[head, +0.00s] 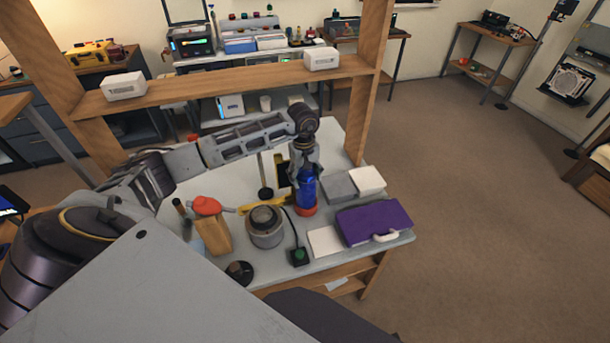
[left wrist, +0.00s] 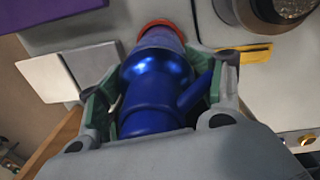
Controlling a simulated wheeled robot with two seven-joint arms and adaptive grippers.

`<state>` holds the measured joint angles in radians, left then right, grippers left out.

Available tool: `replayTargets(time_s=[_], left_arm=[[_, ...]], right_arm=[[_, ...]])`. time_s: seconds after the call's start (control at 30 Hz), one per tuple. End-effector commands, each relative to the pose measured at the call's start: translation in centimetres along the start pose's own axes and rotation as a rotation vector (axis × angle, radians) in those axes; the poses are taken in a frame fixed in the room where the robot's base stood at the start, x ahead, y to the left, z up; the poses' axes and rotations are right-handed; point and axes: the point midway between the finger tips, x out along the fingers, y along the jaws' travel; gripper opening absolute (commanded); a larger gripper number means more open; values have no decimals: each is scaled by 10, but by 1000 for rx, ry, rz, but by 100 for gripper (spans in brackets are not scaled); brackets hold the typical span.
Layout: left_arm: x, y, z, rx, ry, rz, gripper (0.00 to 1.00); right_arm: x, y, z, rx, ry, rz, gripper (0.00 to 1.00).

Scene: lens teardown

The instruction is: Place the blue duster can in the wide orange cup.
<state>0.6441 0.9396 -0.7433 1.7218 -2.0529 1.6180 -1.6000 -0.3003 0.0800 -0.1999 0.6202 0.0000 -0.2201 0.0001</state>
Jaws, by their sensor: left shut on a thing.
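My left gripper (head: 305,172) is shut on the blue duster can (head: 306,190) and holds it upright over the table. In the left wrist view the can (left wrist: 155,85) lies between the two green-padded fingers of the gripper (left wrist: 160,100). A red-orange rim, which looks like the wide orange cup (head: 306,211), shows at the can's lower end. In the left wrist view this cup (left wrist: 158,24) shows as an arc around the can's far end. The can hides most of it, and I cannot tell how deep the can sits in it. My right gripper is not in view.
A purple case (head: 374,222) and a white pad (head: 324,241) lie right of the cup. Grey and white boxes (head: 340,186) stand behind them. A round grey lens part (head: 265,227), a yellow tool (head: 252,207) and a wooden block (head: 213,235) are to the left.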

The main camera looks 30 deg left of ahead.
Motion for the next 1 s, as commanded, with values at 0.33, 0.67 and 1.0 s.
replayTargets(time_s=[0.33,0.67,1.0], left_arm=[[1,0,0,0,1,2,0],[2,0,0,0,0,1,89],[2,0,0,0,0,1,89]], right_arm=[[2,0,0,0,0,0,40],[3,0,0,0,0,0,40],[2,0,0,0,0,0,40]])
